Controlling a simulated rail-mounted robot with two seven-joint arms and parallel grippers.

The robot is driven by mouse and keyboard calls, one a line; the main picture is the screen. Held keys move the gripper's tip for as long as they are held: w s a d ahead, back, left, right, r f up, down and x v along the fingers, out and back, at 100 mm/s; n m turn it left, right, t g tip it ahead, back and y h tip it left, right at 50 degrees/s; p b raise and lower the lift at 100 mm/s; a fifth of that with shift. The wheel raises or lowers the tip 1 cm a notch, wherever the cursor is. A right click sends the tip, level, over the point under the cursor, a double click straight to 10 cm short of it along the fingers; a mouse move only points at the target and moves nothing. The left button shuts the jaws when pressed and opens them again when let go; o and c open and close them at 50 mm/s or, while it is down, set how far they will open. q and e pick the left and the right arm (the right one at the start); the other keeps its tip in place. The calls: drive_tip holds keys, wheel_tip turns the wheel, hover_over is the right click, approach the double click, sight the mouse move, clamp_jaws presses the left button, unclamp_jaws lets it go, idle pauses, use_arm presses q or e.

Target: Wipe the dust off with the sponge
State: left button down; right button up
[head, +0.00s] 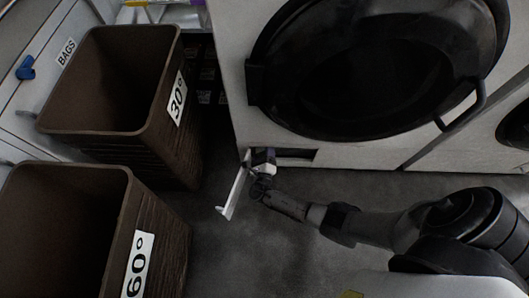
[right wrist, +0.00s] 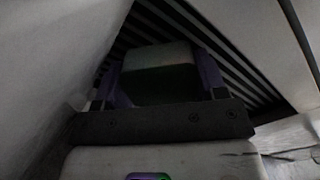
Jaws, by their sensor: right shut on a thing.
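My right gripper (head: 263,160) is at the low opening (head: 298,154) at the bottom of the washing machine's front. In the right wrist view, its two dark purple fingers (right wrist: 160,82) are shut on a pale block, the sponge (right wrist: 158,56). The sponge is held in front of a dark slatted grille (right wrist: 245,62) inside the opening. I cannot tell whether it touches the slats. No dust can be made out in this dim light. My left gripper is not in view.
The opening's white flap (head: 233,190) stands swung out just left of the gripper. The washing machine's round black door (head: 375,70) is above. Two brown bins, marked 30° (head: 165,140) and 60° (head: 150,220), stand to the left. Grey floor (head: 270,260) is free in front.

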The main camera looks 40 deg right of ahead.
drive_tip(key=shift+a, duration=0.1)
drive_tip(key=shift+p+v, duration=0.45)
drive_tip(key=shift+v, duration=0.45)
drive_tip(key=p+v, duration=0.1)
drive_tip(key=v, duration=0.2)
drive_tip(key=shift+s+a, duration=0.1)
drive_tip(key=shift+s, duration=0.05)
drive_tip(key=shift+s+a, duration=0.3)
drive_tip(key=shift+s+a, duration=0.25)
drive_tip(key=shift+p+v, duration=0.35)
drive_tip(key=shift+v, duration=0.75)
